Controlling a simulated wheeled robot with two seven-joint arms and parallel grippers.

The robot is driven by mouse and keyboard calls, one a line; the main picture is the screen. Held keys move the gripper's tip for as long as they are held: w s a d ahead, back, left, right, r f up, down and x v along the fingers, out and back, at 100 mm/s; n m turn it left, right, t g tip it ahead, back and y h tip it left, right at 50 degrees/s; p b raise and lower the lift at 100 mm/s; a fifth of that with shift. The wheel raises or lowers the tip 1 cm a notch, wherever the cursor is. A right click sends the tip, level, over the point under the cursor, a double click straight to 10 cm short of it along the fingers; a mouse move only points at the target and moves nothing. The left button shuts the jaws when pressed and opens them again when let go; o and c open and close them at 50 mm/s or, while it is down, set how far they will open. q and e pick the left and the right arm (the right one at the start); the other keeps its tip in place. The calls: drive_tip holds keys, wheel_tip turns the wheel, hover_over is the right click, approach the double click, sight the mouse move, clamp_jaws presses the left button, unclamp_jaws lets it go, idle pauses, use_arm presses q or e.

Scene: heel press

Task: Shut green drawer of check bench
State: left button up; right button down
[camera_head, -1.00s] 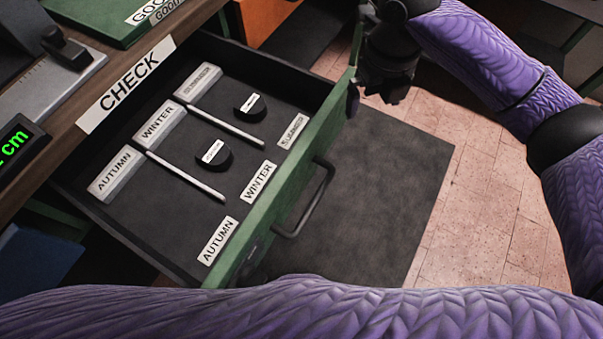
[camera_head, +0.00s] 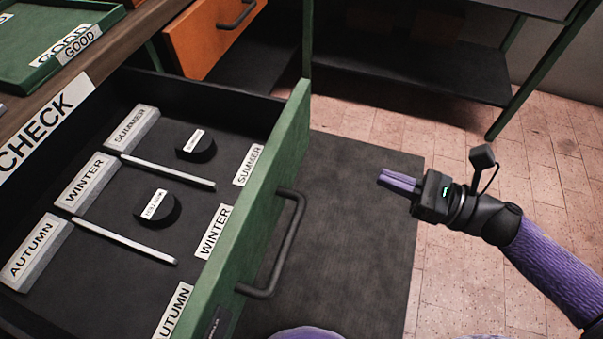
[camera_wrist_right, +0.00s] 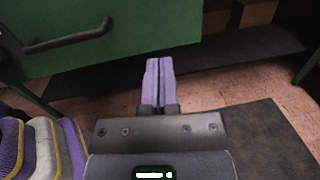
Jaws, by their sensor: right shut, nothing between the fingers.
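The green drawer (camera_head: 262,188) of the check bench stands open in the head view, with its dark handle (camera_head: 283,247) on the front. Inside are sections labelled AUTUMN, WINTER and SUMMER, and two black heel pieces, one in the summer section (camera_head: 196,146) and one in the winter section (camera_head: 157,208). My right gripper (camera_head: 383,178) is shut and empty, out in front of the drawer and to the right of its handle, apart from it. In the right wrist view its purple fingers (camera_wrist_right: 158,82) are together, with the green drawer front (camera_wrist_right: 120,50) beyond. My left gripper is not in view.
The bench top with the CHECK label (camera_head: 45,125) is at the left, carrying a green GOOD tray (camera_head: 50,45). An orange drawer (camera_head: 215,35) is behind. A dark mat (camera_head: 340,220) and free pink floor tiles (camera_head: 465,265) lie before the drawer.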

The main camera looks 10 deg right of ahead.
drive_tip(key=s+n+g, duration=0.2)
drive_tip(key=y+b, duration=0.1)
drive_tip(key=b, duration=0.2)
approach(288, 169)
drive_tip(key=x, duration=0.6)
drive_tip(key=shift+w+a+f, duration=0.1)
drive_tip(key=shift+w+a, duration=0.1)
drive_tip(key=shift+a, duration=0.05)
drive_tip(key=shift+w+a, duration=0.2)
drive_tip(key=shift+a, duration=0.2)
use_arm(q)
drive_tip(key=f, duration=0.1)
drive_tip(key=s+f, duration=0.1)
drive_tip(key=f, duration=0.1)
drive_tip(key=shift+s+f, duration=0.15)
use_arm(e)
drive_tip(key=shift+w+a, duration=0.1)
